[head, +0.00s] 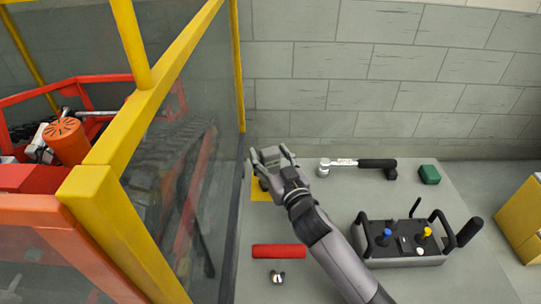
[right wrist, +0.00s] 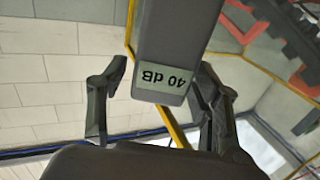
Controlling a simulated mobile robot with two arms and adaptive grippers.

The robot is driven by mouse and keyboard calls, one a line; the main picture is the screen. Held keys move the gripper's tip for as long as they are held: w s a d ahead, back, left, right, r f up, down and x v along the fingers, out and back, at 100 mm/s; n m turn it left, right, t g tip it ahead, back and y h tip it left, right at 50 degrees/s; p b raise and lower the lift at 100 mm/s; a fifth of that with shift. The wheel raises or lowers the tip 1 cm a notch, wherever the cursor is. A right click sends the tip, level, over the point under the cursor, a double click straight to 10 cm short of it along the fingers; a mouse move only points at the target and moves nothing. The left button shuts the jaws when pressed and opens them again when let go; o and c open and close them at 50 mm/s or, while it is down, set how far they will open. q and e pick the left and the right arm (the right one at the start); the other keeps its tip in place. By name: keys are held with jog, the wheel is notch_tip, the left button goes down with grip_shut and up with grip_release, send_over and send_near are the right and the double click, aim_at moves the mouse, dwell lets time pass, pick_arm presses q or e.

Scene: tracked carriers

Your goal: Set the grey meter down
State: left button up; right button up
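The grey meter (right wrist: 165,45) shows large in the right wrist view, with a pale label that reads "40 dB" upside down. My right gripper (right wrist: 162,65) has a finger on each side of it and looks shut on it, though the contact at the left finger is not clear. In the head view my right gripper (head: 272,158) is over the far left part of the grey table, with the meter's grey body (head: 270,155) between its fingers. A yellow patch (head: 260,192) shows below it, partly hidden by the gripper. My left gripper is not in view.
On the table (head: 320,220) are a torque wrench (head: 350,164), a dark green block (head: 429,174), a red bar (head: 279,251), a small shiny part (head: 277,277) and a control box (head: 405,248). A yellow-framed glass guard (head: 240,70) stands along the left.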

jog(key=shift+r, duration=0.25)
jog(key=v, duration=1.2)
jog(key=shift+f, duration=0.1)
